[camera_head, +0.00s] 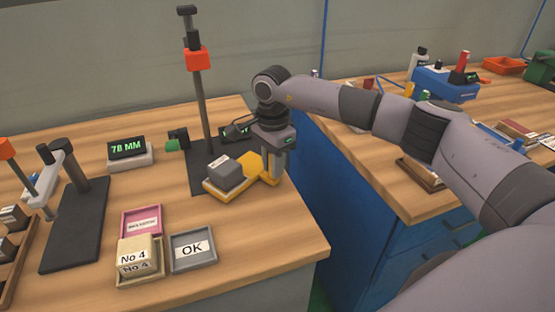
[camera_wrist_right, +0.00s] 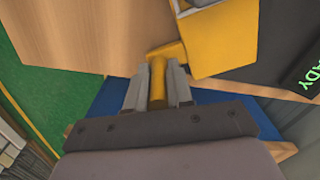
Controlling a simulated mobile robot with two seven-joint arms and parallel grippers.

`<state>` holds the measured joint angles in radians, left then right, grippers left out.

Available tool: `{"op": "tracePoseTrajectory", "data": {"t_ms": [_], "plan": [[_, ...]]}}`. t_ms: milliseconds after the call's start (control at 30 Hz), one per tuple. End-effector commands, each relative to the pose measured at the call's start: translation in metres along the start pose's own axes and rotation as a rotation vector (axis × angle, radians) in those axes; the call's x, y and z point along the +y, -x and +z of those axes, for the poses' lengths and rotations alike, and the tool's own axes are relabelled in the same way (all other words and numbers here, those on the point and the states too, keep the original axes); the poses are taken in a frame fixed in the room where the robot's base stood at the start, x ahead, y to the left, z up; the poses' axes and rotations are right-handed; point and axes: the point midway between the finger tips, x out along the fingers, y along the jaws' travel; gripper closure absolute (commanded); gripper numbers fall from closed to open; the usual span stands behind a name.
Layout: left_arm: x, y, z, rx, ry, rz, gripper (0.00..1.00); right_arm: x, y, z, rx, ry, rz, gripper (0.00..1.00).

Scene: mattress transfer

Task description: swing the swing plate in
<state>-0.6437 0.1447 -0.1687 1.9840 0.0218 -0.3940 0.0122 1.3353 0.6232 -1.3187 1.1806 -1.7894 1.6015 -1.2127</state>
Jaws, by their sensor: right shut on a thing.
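The swing plate is the yellow plate (camera_head: 250,163) at the foot of the tall post stand, with a grey block (camera_head: 223,174) resting on it. The yellow plate also shows in the right wrist view (camera_wrist_right: 212,42). My right gripper (camera_head: 273,181) is at the plate's right end. In the right wrist view my right gripper (camera_wrist_right: 158,85) is shut on the yellow handle (camera_wrist_right: 158,72) that sticks out from the plate. My left gripper is not in view.
The tall post stand (camera_head: 201,110) has a dark base. Nearby are a 78 MM display (camera_head: 128,149), an OK tray (camera_head: 193,264), a pink tray (camera_head: 142,211) and a No 4 block (camera_head: 138,259). Another stand (camera_head: 78,225) is at left. Bare wood lies in front of the plate.

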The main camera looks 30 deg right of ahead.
Motion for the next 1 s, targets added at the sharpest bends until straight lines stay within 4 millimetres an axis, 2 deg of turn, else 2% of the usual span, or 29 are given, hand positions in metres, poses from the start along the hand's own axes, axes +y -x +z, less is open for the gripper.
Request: {"op": "tracePoseTrajectory", "data": {"t_ms": [1000], "plan": [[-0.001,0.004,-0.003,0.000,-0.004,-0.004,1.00,-0.016,0.001,0.035,0.001,-0.477,-0.001,1.00]]}}
